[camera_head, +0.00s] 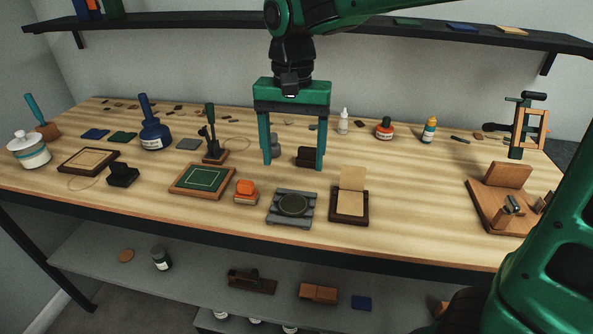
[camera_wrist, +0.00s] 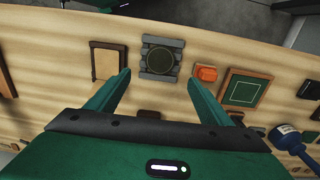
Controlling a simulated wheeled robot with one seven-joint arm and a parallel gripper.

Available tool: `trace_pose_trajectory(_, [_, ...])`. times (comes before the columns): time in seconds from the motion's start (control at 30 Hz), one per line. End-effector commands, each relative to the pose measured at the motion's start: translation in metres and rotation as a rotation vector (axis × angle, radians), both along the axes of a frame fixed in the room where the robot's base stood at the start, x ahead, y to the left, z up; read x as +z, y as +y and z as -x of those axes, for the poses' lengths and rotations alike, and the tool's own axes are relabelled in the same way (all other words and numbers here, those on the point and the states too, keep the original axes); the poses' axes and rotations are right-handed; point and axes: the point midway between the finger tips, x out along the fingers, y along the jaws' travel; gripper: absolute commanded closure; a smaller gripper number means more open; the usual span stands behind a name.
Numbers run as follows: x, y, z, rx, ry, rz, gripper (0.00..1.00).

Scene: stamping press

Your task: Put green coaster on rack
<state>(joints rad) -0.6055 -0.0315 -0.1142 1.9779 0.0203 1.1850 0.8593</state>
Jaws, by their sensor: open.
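A thin dark green square (camera_head: 123,138), which looks like a green coaster, lies flat at the left of the bench, between a blue square and a blue bottle. A grey slatted rack (camera_head: 281,217) lies at the front middle of the bench; it also shows in the wrist view (camera_wrist: 147,69). A dark round shape with an olive rim is on the rack; I cannot tell whether it is a disc or a marking. My gripper (camera_head: 294,166) is open and empty, pointing down above the bench behind the rack. In the wrist view my gripper (camera_wrist: 158,77) has its fingers wide apart.
A wooden frame with a green panel (camera_head: 205,179), an orange-topped block (camera_head: 246,190) and a hinged wooden box (camera_head: 350,203) surround the rack. A blue bottle (camera_head: 154,134) and a black hand press (camera_head: 212,145) stand near the green square. An overhead shelf (camera_head: 380,32) runs behind.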

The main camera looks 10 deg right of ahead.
Motion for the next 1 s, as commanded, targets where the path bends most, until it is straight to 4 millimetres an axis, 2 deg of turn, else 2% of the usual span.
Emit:
trace_pose_trajectory(0.17, [0.012,0.0,0.0,0.0,0.0,-0.001,0.26])
trace_pose_trajectory(0.37, [0.014,0.0,0.0,0.0,0.0,0.0,0.26])
trace_pose_trajectory(0.47, [0.013,-0.009,0.001,-0.006,0.0,0.0,0.26])
trace_pose_trajectory(0.57, [0.009,-0.04,0.004,-0.024,0.0,0.0,0.26])
trace_pose_trajectory(0.67, [0.002,-0.09,0.015,-0.053,-0.001,0.0,0.26])
trace_pose_trajectory(0.8, [-0.013,-0.166,0.048,-0.091,-0.002,-0.001,0.26])
trace_pose_trajectory(0.87, [-0.021,-0.194,0.066,-0.105,-0.001,-0.002,0.26])
trace_pose_trajectory(1.0, [-0.041,-0.247,0.117,-0.136,0.0,-0.004,0.26])
